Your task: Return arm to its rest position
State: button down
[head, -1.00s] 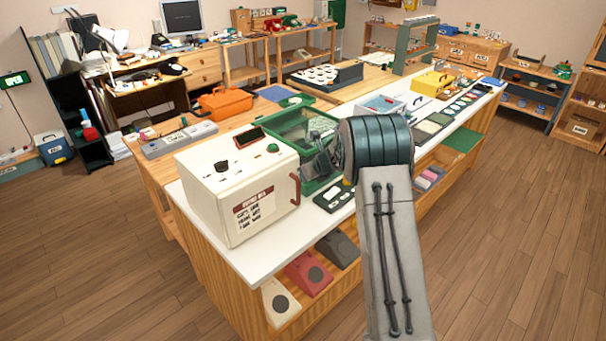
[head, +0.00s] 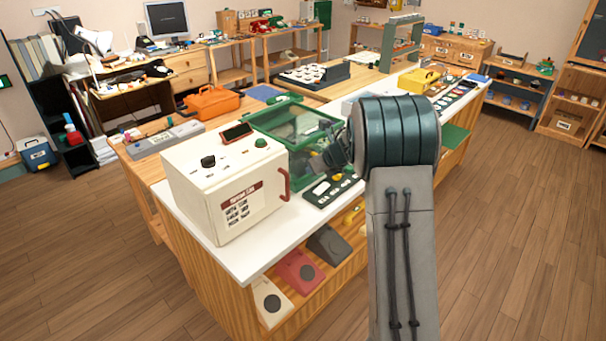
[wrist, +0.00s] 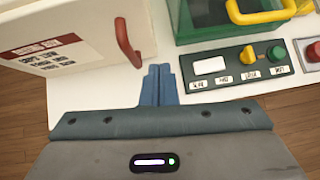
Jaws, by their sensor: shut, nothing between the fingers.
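My gripper (wrist: 158,84) shows in the wrist view with its two blue-grey fingers together and nothing between them. It is above the front edge of the white counter (wrist: 85,93), between the cream box's red handle and a dark control panel. In the head view my arm's large teal joint hides part of the counter, and the gripper is only partly visible near the green case.
A cream box (head: 222,190) with a red handle (head: 284,185) stands on the counter's near end. A green clear-lidded case (head: 290,135) is behind my gripper. A dark panel (wrist: 237,72) with knobs lies close right. The floor at right is clear.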

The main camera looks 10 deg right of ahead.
jog(key=s+d+r+m+t+h, duration=0.2)
jog(key=s+r+m, duration=0.1)
jog(key=r+m, duration=0.35)
jog(key=s+d+r+m+t+h, duration=0.2)
jog(key=d+r+m, duration=0.1)
jog(key=r+m, duration=0.35)
jog(key=s+d+r+m+h, duration=0.2)
jog(key=s+r+m+h, duration=0.1)
jog(key=s+m, duration=0.65)
jog(key=s+a+f+m+g+y, duration=0.1)
jog(key=s+a+f+m+g, duration=0.1)
jog(key=s+m, duration=0.4)
jog(key=s+a+f+m+g, duration=0.3)
jog(key=s+m, duration=0.4)
jog(key=s, duration=0.5)
jog(key=s+a+f+m+g+y, duration=0.1)
jog(key=s+a+f+m+g, duration=0.2)
jog(key=s+m, duration=0.3)
jog(key=s, duration=0.3)
jog(key=shift+s+a+f+g+y, duration=0.15)
jog(key=shift+s+a+g+y, duration=0.05)
jog(key=shift+a+g+y, duration=0.15)
